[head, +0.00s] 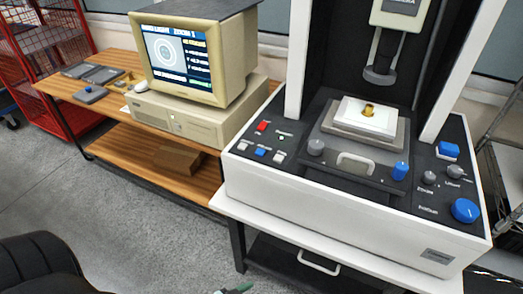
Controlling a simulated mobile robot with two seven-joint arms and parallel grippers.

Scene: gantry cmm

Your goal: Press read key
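The measuring machine (330,215) is a white-framed bench unit with a dark sloping front panel, standing at the right in the head view. On the panel's left part are a red key (262,127), a white key (242,146), a blue key (260,152) and another white key (279,157). Their labels are too small to read, so I cannot tell which is the read key. A brass part (369,109) sits on a white block (365,120) on the stage, below the probe head. Neither gripper shows clearly, and nothing touches the keys.
A beige computer and monitor (195,55) stand on a wooden bench (110,118) at the left. Knobs, including a large blue one (465,211), sit on the panel's right. A dark ribbed shape (38,265) fills the lower left. An unclear green piece (240,289) shows at the bottom edge.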

